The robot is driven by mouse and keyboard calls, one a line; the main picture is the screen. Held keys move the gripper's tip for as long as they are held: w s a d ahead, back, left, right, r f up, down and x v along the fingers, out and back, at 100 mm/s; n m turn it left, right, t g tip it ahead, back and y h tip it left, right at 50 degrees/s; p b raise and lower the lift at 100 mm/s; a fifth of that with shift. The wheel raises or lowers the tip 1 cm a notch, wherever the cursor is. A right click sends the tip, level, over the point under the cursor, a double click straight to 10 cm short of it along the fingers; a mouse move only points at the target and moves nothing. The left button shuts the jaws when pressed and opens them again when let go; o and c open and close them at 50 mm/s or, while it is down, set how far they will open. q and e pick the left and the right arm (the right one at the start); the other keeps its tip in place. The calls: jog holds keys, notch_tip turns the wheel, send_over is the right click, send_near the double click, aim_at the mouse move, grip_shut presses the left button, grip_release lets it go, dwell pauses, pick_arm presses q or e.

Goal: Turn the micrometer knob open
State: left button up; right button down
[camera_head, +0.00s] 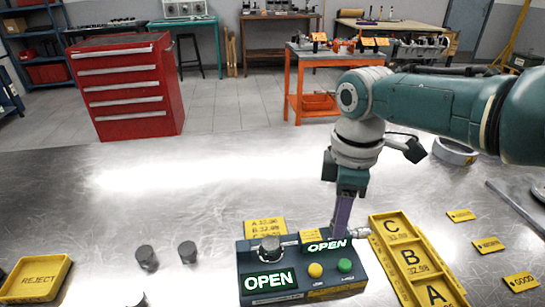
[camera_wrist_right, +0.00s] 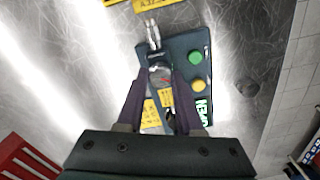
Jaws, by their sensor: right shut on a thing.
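The micrometer box (camera_head: 300,290) is a dark blue-grey block on the metal bench. It has a yellow button (camera_head: 315,270), a green button (camera_head: 345,265) and a lit green OPEN display (camera_head: 270,281). A second OPEN sign shows near the rear. My right gripper (camera_head: 341,232) reaches down to the box's rear right part. In the wrist view, its purple fingers (camera_wrist_right: 161,82) are shut on the rounded micrometer knob (camera_wrist_right: 160,70), beside a silver spindle (camera_wrist_right: 152,35). The fingers hide the knob in the head view. A grey round part (camera_head: 270,246) stands on the box's left. My left gripper is out of view.
A yellow tray with compartments C, B, A (camera_head: 380,243) lies right of the box. A yellow REJECT tray (camera_head: 62,277) is at the left. Dark cylinders (camera_head: 147,257) (camera_head: 187,252) stand left of the box. Yellow labels and a grey ring (camera_head: 455,152) lie at the right.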

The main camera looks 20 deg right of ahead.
dwell(0.4)
jog(key=c, duration=0.5)
grip_release()
jog(key=shift+c, duration=0.2)
notch_tip(320, 180, up, 10)
jog(key=p, duration=0.3)
